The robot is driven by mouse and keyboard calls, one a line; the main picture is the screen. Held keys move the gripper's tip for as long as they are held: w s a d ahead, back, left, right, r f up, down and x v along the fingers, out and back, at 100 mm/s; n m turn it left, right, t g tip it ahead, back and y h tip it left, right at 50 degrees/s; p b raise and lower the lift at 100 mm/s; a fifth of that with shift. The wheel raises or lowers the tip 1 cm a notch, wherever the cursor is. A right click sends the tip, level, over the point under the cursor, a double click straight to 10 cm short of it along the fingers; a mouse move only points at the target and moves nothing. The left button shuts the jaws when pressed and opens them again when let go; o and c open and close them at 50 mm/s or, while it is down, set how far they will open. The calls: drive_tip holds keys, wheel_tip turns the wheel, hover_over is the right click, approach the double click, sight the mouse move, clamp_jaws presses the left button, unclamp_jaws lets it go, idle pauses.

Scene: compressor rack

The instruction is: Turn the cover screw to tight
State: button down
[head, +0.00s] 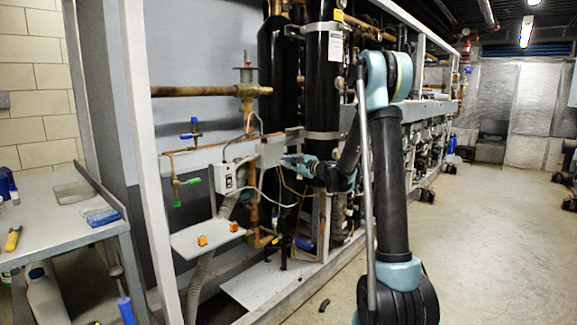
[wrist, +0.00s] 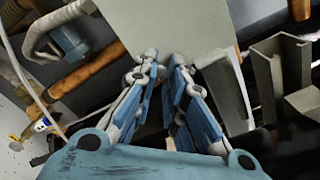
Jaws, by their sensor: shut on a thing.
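My gripper (head: 285,160) is at the front of a small grey box (head: 271,153) on the rack's pale crossbar. In the wrist view the two blue-and-grey fingers (wrist: 165,66) converge, with their tips close together at the lower edge of the plain grey cover (wrist: 180,25). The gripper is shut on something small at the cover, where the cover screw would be. The screw itself is hidden between the fingertips, so its turn position cannot be seen.
A white control box (head: 225,178) with cables hangs left of the gripper. Copper pipes (head: 205,91) and black cylinders (head: 322,75) stand close around. A blue-handled valve (head: 192,132) and a green-handled valve (head: 179,185) are farther left. Open floor (head: 490,240) lies to the right.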

drive_tip(key=m, duration=1.1)
drive_tip(key=shift+f, duration=0.1)
drive_tip(key=shift+m, duration=0.4)
drive_tip(key=c, duration=1.6)
unclamp_jaws()
drive_tip(key=v, duration=1.2)
drive_tip(key=shift+a, duration=0.1)
